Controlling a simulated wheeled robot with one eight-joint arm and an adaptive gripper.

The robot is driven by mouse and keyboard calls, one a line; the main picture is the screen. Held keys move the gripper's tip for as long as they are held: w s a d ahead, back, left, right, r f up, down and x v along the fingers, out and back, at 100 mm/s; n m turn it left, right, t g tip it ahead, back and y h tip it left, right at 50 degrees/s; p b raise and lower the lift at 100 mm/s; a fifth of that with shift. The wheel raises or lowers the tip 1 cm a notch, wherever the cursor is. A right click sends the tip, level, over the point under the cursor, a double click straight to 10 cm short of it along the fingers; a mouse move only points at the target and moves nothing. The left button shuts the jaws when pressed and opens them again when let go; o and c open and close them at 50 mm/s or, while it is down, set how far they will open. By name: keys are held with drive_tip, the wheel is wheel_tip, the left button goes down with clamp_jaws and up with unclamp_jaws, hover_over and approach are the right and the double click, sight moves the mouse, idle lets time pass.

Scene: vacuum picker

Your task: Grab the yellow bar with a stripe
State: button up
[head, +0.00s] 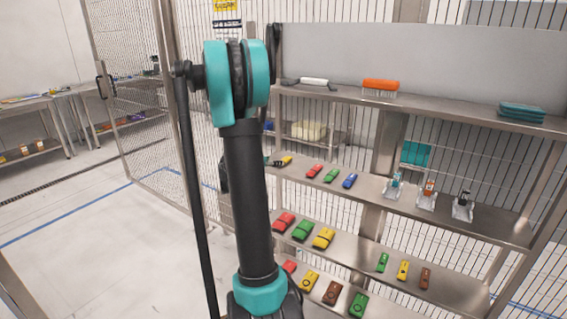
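Other yellow pieces are a bar with a round mark (309,282) and a small one (403,270) on the lower shelves. My gripper is mostly or wholly hidden behind my upright arm, so its fingers cannot be made out.
The top shelf holds an orange brush (380,86) and teal pads (522,112). Small clamp-like devices (427,194) stand at right. Mesh fencing surrounds the rack; the left floor is clear.

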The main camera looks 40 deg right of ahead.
drive_tip(key=shift+s+x, duration=0.15)
drive_tip(key=shift+x, duration=1.25)
drive_tip(key=shift+s+x, duration=0.15)
drive_tip(key=shift+x, duration=1.25)
drive_tip(key=c, duration=1.2)
